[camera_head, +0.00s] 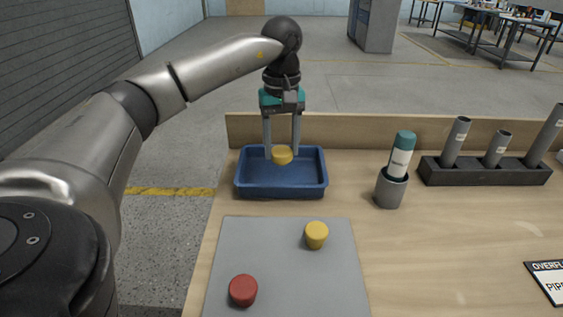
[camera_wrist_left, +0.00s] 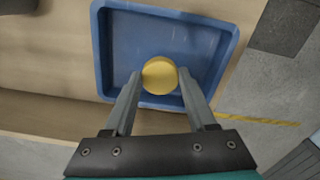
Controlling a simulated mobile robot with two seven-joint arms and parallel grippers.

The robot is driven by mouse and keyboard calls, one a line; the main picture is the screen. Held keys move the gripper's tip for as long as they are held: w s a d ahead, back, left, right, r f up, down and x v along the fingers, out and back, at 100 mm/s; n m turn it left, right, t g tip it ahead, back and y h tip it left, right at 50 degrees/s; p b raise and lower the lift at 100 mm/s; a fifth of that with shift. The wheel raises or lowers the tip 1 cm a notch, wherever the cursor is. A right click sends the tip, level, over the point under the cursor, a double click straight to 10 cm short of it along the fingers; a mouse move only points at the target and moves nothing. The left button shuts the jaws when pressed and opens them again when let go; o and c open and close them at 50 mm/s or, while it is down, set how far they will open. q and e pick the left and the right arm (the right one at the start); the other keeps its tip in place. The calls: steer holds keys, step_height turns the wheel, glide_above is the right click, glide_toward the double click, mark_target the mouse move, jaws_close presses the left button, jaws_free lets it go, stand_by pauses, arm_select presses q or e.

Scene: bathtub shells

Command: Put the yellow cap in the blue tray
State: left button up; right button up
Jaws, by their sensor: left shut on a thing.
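My left gripper (camera_head: 282,157) is shut on a yellow cap (camera_head: 282,153). It points down over the blue tray (camera_head: 281,190), with the cap within the tray's outline. In the left wrist view, the cap (camera_wrist_left: 160,76) sits between the two fingertips (camera_wrist_left: 160,74), in front of the tray floor (camera_wrist_left: 180,35). I cannot tell whether the cap touches the tray floor. A second yellow cap (camera_head: 317,235) stands on the grey mat (camera_head: 280,270). My right gripper is not in view.
A red cap (camera_head: 243,290) is on the mat's near left part. A teal-topped bottle (camera_head: 402,155) stands in a grey cup (camera_head: 391,188) right of the tray. A dark rack with grey tubes (camera_head: 485,172) is farther right. A low wooden board (camera_head: 350,130) edges the table's back.

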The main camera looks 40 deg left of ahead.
mark_target(282, 151)
arm_select(q)
steer(key=shift+f+b, duration=0.65)
steer(key=shift+f, duration=1.2)
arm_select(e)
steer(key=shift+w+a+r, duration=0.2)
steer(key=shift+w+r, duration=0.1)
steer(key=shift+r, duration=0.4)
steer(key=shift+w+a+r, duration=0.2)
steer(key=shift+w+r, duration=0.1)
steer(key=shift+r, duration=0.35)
arm_select(q)
steer(key=shift+f, duration=0.1)
steer(key=o, duration=1.4)
steer(key=shift+c, duration=0.2)
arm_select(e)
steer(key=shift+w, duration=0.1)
arm_select(q)
steer(key=shift+r, duration=0.35)
step_height(282, 151, up, 9)
steer(key=p, duration=0.4)
steer(key=shift+r, duration=0.1)
steer(key=shift+r+p, duration=0.45)
steer(key=shift+r, duration=0.75)
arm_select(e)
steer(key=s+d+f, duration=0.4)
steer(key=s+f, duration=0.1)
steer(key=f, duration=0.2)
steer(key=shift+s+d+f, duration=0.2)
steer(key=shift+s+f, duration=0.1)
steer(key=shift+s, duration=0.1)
